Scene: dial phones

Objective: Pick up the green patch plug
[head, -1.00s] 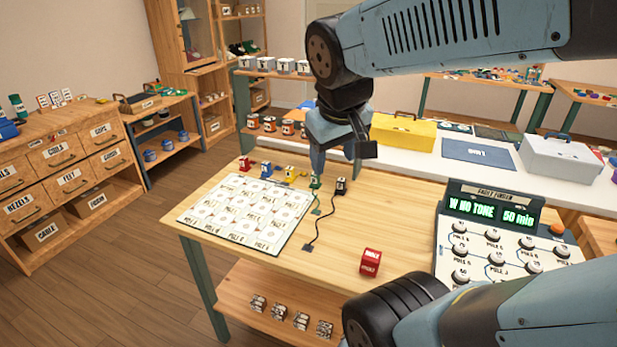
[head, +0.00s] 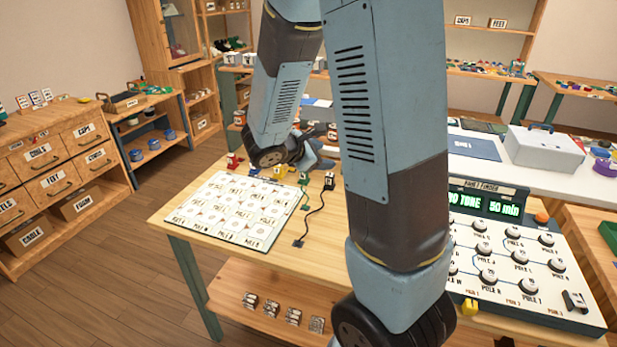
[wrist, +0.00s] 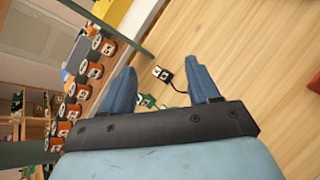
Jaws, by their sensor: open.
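The green patch plug (head: 304,179) stands at the back of the wooden table in the head view, in a row with other coloured plugs, its cord running forward. In the wrist view the green plug (wrist: 147,101) shows between my gripper's fingers, nearer the left finger and partly hidden by the gripper's body. My gripper (wrist: 159,74) is open, with the table below it and nothing held. In the head view my arm hides most of the gripper. The black plug (wrist: 163,74) lies beyond the green one in the wrist view, also between the fingers.
Red (head: 232,161), blue (head: 253,169) and yellow (head: 280,172) plugs stand left of the green one; the black plug (head: 329,181) stands right. A white labelled board (head: 235,212) lies in front. The fault finder panel (head: 510,262) is at right. Red block (wrist: 314,77) at the wrist view's edge.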

